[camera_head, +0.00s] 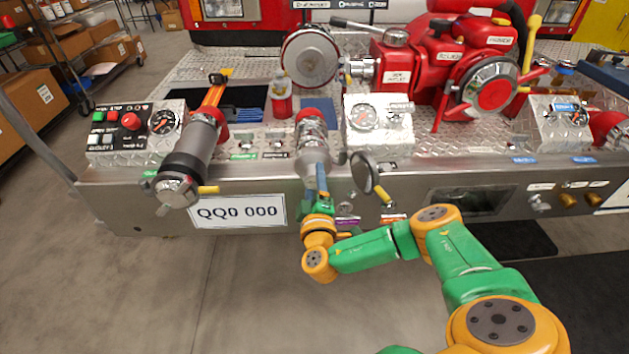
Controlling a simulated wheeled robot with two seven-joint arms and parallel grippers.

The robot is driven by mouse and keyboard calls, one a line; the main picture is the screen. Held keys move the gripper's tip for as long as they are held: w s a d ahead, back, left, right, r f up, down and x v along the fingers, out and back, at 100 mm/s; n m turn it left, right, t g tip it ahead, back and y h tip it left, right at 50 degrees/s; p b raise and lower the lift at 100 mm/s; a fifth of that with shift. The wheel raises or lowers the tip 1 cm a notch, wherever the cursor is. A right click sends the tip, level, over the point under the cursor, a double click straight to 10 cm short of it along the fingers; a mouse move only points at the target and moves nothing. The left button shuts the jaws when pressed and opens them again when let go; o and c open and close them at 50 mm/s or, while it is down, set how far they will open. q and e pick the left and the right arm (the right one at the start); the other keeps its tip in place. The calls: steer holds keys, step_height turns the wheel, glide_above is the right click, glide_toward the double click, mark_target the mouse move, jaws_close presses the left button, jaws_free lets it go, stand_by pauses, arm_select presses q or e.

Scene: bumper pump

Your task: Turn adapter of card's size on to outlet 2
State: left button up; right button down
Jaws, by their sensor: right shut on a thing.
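My right gripper (321,186) reaches up from below at the front edge of the bumper. It is shut on the lower end of a silver, tapered adapter (314,152), which has a red collar (311,115) at its far end. The adapter lies pointing towards me over the bumper edge. I cannot tell how firmly it is seated on the outlet behind it, and no size mark on it can be read. A black and silver cylindrical fitting (190,155) lies to the left. My left gripper is not in view.
Gauge panels (367,118) and a left control panel (131,130) stand on the bumper. A red pump (440,65) is behind right. A plate (238,211) hangs in front. The floor in front is clear.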

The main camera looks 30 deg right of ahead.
steer(key=shift+b+x, duration=0.95)
steer(key=shift+x, duration=0.5)
stand_by(0.9)
steer(key=shift+f+m, duration=0.15)
steer(key=shift+m, duration=0.15)
steer(key=shift+f+m+b, duration=0.15)
steer(key=shift+m+b, duration=0.85)
steer(key=shift+b, duration=0.25)
steer(key=shift+m+b, duration=0.75)
steer(key=shift+m, duration=0.55)
steer(key=shift+r, duration=0.3)
